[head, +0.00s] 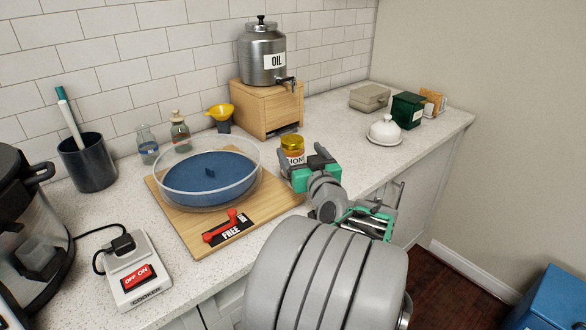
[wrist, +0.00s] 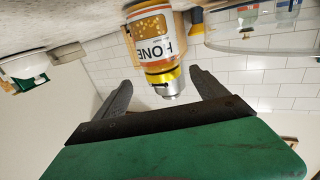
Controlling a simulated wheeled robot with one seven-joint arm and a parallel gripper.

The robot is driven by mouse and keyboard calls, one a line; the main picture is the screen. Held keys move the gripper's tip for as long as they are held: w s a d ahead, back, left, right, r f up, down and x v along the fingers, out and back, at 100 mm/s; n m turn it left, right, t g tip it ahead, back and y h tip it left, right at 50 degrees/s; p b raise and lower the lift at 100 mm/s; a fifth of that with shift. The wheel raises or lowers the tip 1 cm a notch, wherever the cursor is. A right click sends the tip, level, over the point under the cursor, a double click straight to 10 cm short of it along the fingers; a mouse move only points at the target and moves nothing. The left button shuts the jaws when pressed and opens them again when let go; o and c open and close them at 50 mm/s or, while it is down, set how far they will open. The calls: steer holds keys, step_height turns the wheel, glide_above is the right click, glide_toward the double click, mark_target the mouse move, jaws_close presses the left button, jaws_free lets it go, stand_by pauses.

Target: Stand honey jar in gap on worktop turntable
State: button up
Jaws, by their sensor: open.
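The honey jar (head: 293,152), with amber contents, a yellow lid and a white label, stands upright on the worktop right of the turntable. It also shows upside down in the wrist view (wrist: 153,42). The turntable (head: 190,185) is a blue disc inside a clear round wall, on a wooden board; a small dark blue upright piece stands near its middle. I cannot make out a gap on it. My gripper (head: 312,172) is open, just in front of the jar. In the wrist view its fingers (wrist: 160,78) spread either side of the jar's lid, apart from it.
A red lever (head: 226,226) and FREE plate sit on the board's front. Behind are two small bottles, a yellow funnel (head: 220,112) and the oil drum (head: 262,55) on a wooden box (head: 266,106). A white domed dish (head: 385,131) stands right. Worktop around the jar is fairly clear.

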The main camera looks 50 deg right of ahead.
steer(key=p+x, duration=0.1)
steer(key=x, duration=0.5)
steer(key=shift+w+a+r, duration=0.1)
steer(key=shift+w+a, duration=0.05)
steer(key=shift+w, duration=0.05)
jaws_close()
stand_by(0.5)
steer(key=shift+r, duration=0.1)
